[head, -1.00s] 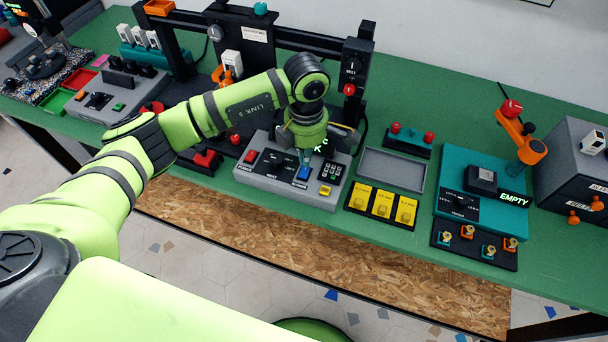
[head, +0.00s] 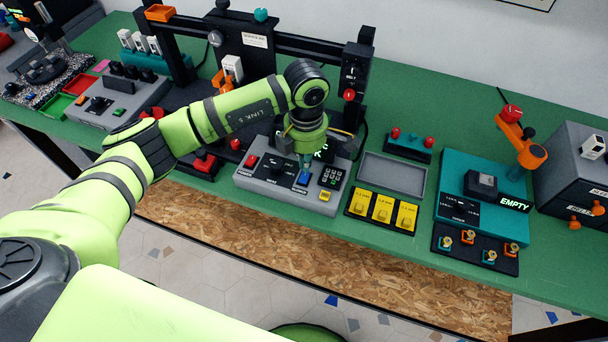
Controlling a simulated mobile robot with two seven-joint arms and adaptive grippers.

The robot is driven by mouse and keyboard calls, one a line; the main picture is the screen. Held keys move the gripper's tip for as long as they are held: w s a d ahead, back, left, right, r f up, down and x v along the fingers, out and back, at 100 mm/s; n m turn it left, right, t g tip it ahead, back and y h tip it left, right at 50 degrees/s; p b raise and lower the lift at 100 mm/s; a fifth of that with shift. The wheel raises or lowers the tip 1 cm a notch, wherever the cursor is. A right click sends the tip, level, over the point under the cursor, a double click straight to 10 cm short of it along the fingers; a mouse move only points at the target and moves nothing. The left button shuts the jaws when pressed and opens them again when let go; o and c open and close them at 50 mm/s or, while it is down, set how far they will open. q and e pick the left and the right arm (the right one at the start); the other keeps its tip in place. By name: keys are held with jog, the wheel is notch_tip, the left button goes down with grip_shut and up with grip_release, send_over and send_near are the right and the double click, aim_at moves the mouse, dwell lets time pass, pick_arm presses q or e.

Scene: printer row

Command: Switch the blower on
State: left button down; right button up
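A grey control panel (head: 262,184) lies near the table's front edge in the head view. It carries a red button (head: 251,161), a black knob, a blue button (head: 303,177), a small dark keypad and a yellow button (head: 325,196). A small label sits by the blue button, too small to read surely. My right gripper is out of view.
A grey tray (head: 392,174) and yellow switches (head: 382,208) stand right of the panel. Farther right is a teal unit (head: 481,225) with an EMPTY sign. A black frame post with a red knob (head: 349,95) rises behind my gripper. Green tabletop is bare at the far right front.

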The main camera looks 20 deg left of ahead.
pick_arm(q)
jog(key=shift+f+b, duration=1.1)
jog(key=shift+f, duration=0.1)
dwell(0.8)
jog(key=shift+r, duration=0.15)
jog(key=shift+r+p, duration=1.85)
jog(key=shift+r, duration=1.6)
